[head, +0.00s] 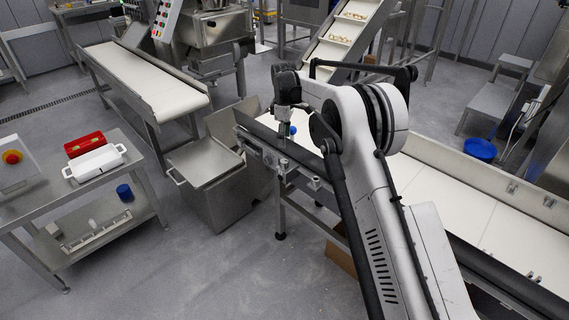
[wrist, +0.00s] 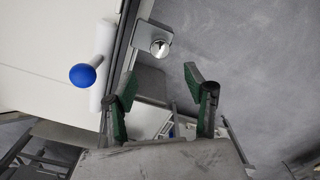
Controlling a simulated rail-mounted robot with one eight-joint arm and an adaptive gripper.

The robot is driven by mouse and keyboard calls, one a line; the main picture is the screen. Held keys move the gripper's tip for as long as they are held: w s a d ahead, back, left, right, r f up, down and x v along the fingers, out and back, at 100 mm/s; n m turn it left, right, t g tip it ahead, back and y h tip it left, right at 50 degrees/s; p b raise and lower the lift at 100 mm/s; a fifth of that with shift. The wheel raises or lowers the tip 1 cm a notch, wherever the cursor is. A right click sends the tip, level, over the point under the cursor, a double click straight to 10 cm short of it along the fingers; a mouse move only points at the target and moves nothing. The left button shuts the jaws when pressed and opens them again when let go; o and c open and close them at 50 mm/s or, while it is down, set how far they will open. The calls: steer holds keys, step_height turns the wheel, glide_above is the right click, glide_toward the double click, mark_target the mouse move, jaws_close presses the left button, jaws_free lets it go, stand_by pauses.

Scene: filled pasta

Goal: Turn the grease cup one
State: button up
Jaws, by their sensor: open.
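A round metal cup with a shiny domed top (wrist: 160,46), which looks like the grease cup, sits on a flat bracket at the conveyor's side edge. My gripper (wrist: 160,76) is open and empty in the wrist view, its two green-padded fingers apart. The cup shows beyond the fingertips, about in line with the gap between them, and the fingers do not visibly touch it. In the head view my gripper (head: 284,138) points down over the near side rail of the conveyor. Small metal fittings (head: 315,183) sit along that rail; I cannot tell which is the cup.
A steel bin (head: 205,165) stands left of the conveyor. A steel table (head: 115,185) holds a white tray (head: 95,162) and a red box (head: 84,144). The floor between is clear.

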mark_target(284, 160)
step_height(284, 160, down, 12)
steer(key=shift+f+b, duration=0.25)
steer(key=shift+b, duration=0.35)
steer(key=shift+c, duration=0.4)
steer(key=c, duration=1.1)
steer(key=shift+o, duration=0.2)
steer(key=shift+m, duration=0.4)
steer(key=m+b, duration=0.1)
steer(key=m, duration=0.1)
steer(key=shift+f+m+b, duration=0.1)
steer(key=shift+m+b, duration=0.25)
steer(key=shift+m, duration=0.05)
steer(key=m+b, duration=0.1)
steer(key=m, duration=0.2)
steer(key=shift+m, duration=0.3)
steer(key=m+b, duration=0.1)
steer(key=m, duration=0.5)
steer(key=shift+m+b, duration=0.3)
